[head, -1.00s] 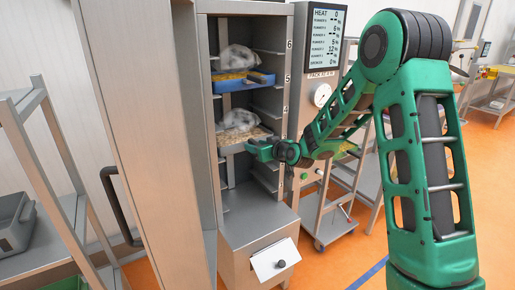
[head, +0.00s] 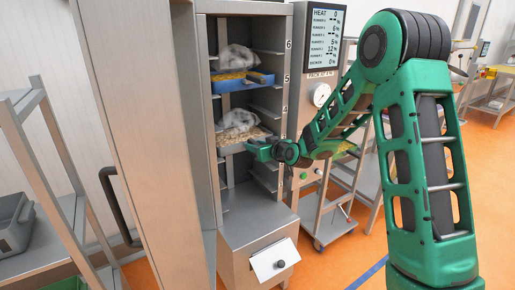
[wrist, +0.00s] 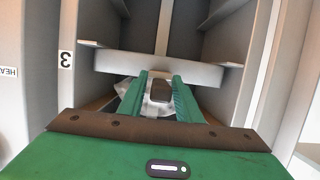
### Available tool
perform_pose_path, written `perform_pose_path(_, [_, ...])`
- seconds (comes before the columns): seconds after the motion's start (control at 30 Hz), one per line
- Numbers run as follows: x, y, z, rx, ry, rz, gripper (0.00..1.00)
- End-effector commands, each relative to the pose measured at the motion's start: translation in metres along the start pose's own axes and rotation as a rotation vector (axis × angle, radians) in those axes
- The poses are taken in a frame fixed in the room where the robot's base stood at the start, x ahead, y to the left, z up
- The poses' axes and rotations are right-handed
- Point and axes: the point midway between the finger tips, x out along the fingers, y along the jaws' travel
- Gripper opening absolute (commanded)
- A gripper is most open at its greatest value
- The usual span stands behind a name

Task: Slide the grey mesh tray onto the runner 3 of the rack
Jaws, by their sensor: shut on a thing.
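The grey tray (head: 230,150) is inside the open rack (head: 206,160), below the blue tray. It carries pale grains and a white-grey bundle (head: 240,121). My gripper (head: 262,150) is at its front right part in the head view. In the wrist view my gripper (wrist: 160,98) is shut on a dark grip piece (wrist: 160,90) at the tray's grey front wall (wrist: 160,68). The label 3 (wrist: 66,60) is on the rack post beside that wall, roughly level with it. Whether the tray's edges rest on the runner ledges is hidden.
A blue tray (head: 243,82) with another bundle sits higher in the rack, near label 5. The rack's door (head: 135,130) stands open at left. A readout panel (head: 323,37) is on the right. Side ledges (head: 265,180) below the grey tray are empty.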

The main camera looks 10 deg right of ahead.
Motion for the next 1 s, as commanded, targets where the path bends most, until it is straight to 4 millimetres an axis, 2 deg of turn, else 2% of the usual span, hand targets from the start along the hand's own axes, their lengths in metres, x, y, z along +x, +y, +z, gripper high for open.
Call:
perform_pose_path(0.2, [0.0, -0.001, 0.0, 0.0, 0.001, -0.001, 0.13])
perform_pose_path(0.23, [0.0, -0.001, 0.0, 0.0, 0.001, -0.001, 0.26])
perform_pose_path(0.33, [0.0, -0.001, 0.0, 0.0, 0.001, -0.001, 0.02])
perform_pose_path(0.37, [0.0, -0.001, 0.0, 0.0, 0.001, -0.001, 0.0])
perform_pose_path(1.0, [-0.003, -0.001, -0.012, -0.001, 0.006, 0.0, 0.0])
